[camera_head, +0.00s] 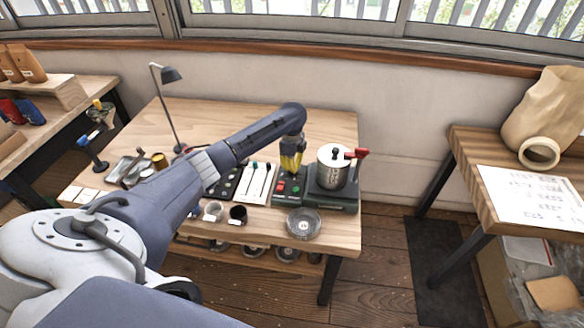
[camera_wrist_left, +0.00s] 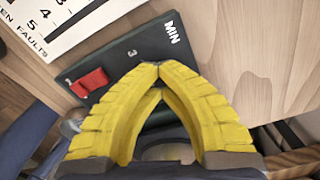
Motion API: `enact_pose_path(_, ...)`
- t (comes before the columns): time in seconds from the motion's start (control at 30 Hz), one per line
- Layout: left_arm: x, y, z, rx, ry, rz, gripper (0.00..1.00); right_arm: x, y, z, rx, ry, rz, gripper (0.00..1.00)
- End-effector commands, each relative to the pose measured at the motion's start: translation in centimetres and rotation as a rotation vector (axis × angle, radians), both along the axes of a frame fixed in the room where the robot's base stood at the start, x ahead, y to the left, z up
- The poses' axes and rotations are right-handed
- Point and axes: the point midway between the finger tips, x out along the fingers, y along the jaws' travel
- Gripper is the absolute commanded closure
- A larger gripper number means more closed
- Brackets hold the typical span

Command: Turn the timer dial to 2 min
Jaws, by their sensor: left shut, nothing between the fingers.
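My left gripper (camera_head: 291,168) is over the dark control box (camera_head: 277,204), at the left of the metal canister. In the left wrist view its yellow fingers (camera_wrist_left: 160,68) meet at the tips, shut with nothing between them. The fingers cover the middle of the panel. I cannot make out the timer dial or its setting. My right gripper is not in view.
A metal canister (camera_head: 332,168) with a red handle (camera_head: 357,153) stands right of the box. A round glass dish (camera_head: 303,223) lies in front, near the table edge. Small cups (camera_head: 238,214) and a white card with spoons (camera_head: 257,183) are to the left.

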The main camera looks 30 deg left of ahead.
Motion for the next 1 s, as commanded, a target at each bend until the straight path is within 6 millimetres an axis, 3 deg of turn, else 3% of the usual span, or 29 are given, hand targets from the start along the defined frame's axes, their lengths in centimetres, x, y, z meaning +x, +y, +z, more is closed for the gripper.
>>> enact_pose_path(0.33,0.21,-0.59,0.20,-0.011,-0.006,-0.015,1.00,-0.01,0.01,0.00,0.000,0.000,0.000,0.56)
enact_pose_path(0.57,0.20,-0.64,0.17,-0.012,-0.006,-0.015,0.73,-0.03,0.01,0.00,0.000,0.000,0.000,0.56)
enact_pose_path(0.9,0.16,-0.72,0.08,-0.013,-0.004,-0.015,0.60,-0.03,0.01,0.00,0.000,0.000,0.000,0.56)
enact_pose_path(0.93,0.15,-0.72,0.07,-0.013,-0.004,-0.015,0.55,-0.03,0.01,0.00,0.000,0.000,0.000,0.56)
enact_pose_path(0.97,0.14,-0.72,0.06,-0.013,-0.004,-0.015,0.42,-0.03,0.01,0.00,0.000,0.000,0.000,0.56)
enact_pose_path(1.0,0.12,-0.67,0.05,-0.012,-0.004,-0.015,0.42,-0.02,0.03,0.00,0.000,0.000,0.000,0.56)
